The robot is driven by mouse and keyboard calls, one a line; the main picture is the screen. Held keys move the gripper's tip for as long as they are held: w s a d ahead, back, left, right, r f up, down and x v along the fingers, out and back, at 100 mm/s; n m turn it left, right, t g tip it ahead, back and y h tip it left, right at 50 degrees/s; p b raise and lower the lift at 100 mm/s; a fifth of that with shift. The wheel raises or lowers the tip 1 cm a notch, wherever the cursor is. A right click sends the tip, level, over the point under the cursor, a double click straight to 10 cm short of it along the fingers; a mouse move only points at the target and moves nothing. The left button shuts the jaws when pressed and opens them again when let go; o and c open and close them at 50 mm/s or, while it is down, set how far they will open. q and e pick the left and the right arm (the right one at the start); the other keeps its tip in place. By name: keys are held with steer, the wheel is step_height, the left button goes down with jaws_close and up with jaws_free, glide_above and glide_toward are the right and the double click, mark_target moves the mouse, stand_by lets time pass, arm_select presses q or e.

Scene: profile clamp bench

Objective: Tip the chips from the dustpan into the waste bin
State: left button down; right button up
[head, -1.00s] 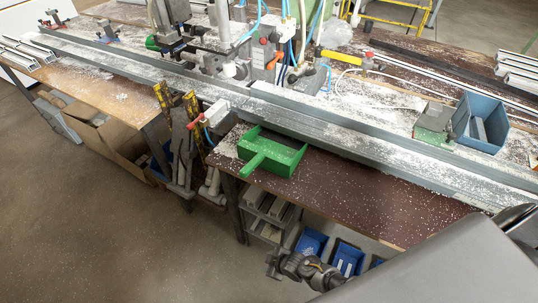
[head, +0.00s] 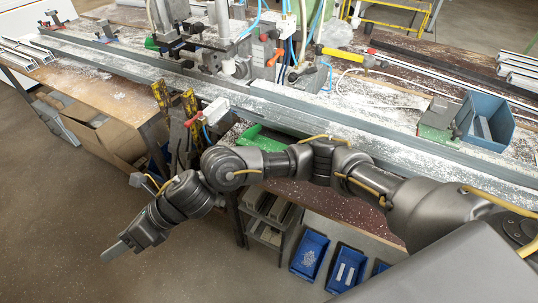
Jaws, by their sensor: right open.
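The green dustpan (head: 262,136) lies on the bench's front edge, in front of the long grey profile rail. My right arm crosses in front of it and hides its handle and most of its tray, so I cannot see any chips in it. My right gripper (head: 114,251) is open and empty. It hangs in front of the bench over the floor, left of and apart from the dustpan. I cannot make out a waste bin for certain. My left gripper is out of view.
White chips lie scattered over the brown bench top and the rail (head: 370,137). A blue open box (head: 491,110) stands on the bench at the right. Blue trays (head: 309,254) sit under the bench. Cardboard boxes (head: 119,143) stand under the left table. The floor at lower left is clear.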

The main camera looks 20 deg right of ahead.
steer(key=w+d+f+n+h, duration=0.1)
steer(key=w+d+n+h, duration=0.35)
steer(key=d+n, duration=0.4)
steer(key=w+d+f+n+h, duration=0.1)
steer(key=w+d+n+h, duration=0.4)
steer(key=d, duration=0.7)
steer(key=w+d+r+h, duration=0.1)
steer(key=d+r, duration=0.1)
steer(key=d, duration=0.1)
steer(key=w+d+r+n+h, duration=0.1)
steer(key=d+r+h, duration=0.1)
steer(key=d, duration=0.2)
steer(key=w+d+r+t+h, duration=0.1)
steer(key=d+r, duration=0.1)
steer(key=d, duration=0.2)
steer(key=shift+w+d+r+n+h, duration=0.15)
steer(key=shift+w+r+n+h, duration=0.1)
steer(key=shift+w+r+h, duration=0.1)
steer(key=shift+f+b, duration=0.2)
steer(key=shift+b, duration=0.15)
